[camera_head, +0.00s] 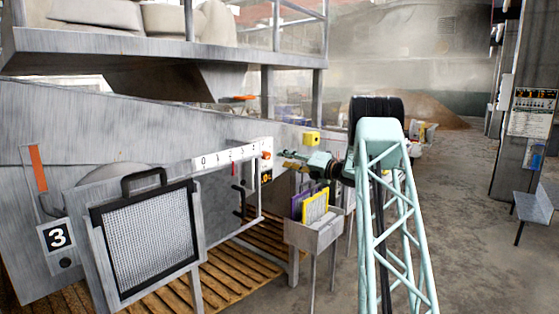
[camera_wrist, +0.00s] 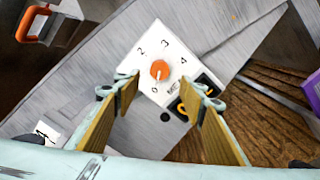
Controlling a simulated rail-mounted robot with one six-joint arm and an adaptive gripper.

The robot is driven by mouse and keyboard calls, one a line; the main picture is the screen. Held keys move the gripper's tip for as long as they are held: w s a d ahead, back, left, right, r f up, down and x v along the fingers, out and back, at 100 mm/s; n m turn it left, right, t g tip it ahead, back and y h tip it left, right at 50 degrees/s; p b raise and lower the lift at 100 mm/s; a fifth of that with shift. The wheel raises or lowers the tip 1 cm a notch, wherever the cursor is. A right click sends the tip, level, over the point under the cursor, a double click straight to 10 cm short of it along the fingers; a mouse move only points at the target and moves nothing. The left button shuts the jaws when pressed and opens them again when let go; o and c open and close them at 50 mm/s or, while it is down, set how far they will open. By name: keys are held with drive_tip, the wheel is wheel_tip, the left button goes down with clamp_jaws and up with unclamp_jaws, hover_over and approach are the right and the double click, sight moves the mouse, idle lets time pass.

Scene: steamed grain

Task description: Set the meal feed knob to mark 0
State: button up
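The meal feed knob (camera_wrist: 160,69) is a round orange knob on a white dial plate (camera_wrist: 150,38) with printed marks. Marks 0, 2, 3 and 4 are readable in the wrist view; the place for 1 is hidden by or close to my left finger. A short pale pointer line seems to run from the knob toward 0, but it is small. My gripper (camera_wrist: 166,86) is open and empty, its fingertips either side of the knob's lower area and apart from it. In the head view the knob (camera_head: 266,155) is small, just left of my gripper (camera_head: 286,158).
A black box with yellow symbols (camera_wrist: 198,88) sits beside the dial, near my right finger. An orange handle (camera_wrist: 33,22) is at upper left. In the head view, a bin with purple and yellow panels (camera_head: 314,232) stands below my arm, and a framed mesh screen (camera_head: 148,238) stands left.

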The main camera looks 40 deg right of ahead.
drive_tip(key=shift+s+d, duration=0.15)
drive_tip(key=shift+s, duration=0.75)
drive_tip(key=shift+r, duration=0.1)
drive_tip(key=w+a+r+m+h, duration=0.35)
drive_tip(key=a+r, duration=0.35)
drive_tip(key=r, duration=0.3)
drive_tip(key=s+a+r+m+g+h, duration=0.4)
drive_tip(key=a+r+m, duration=0.6)
drive_tip(key=a, duration=0.5)
drive_tip(key=s+a+m+g, duration=0.3)
drive_tip(key=s+a+m, duration=0.3)
drive_tip(key=s+a, duration=1.1)
drive_tip(key=s+a+f+m+g+y, duration=0.1)
drive_tip(key=s+a+f+m+g, duration=0.1)
drive_tip(key=s+a+f, duration=0.3)
drive_tip(key=s+a+f+m+g+y, duration=0.2)
drive_tip(key=s+a+f, duration=0.3)
drive_tip(key=s+a, duration=0.8)
drive_tip(key=s+a+f+m+g+y, duration=0.1)
drive_tip(key=s+a+f, duration=0.5)
drive_tip(key=s, duration=2.4)
drive_tip(key=a+m+g, duration=0.1)
drive_tip(key=a+m, duration=0.1)
drive_tip(key=a, duration=0.1)
drive_tip(key=shift+a+g+p, duration=0.25)
drive_tip(key=shift+g+p, duration=0.1)
drive_tip(key=shift+g, duration=0.05)
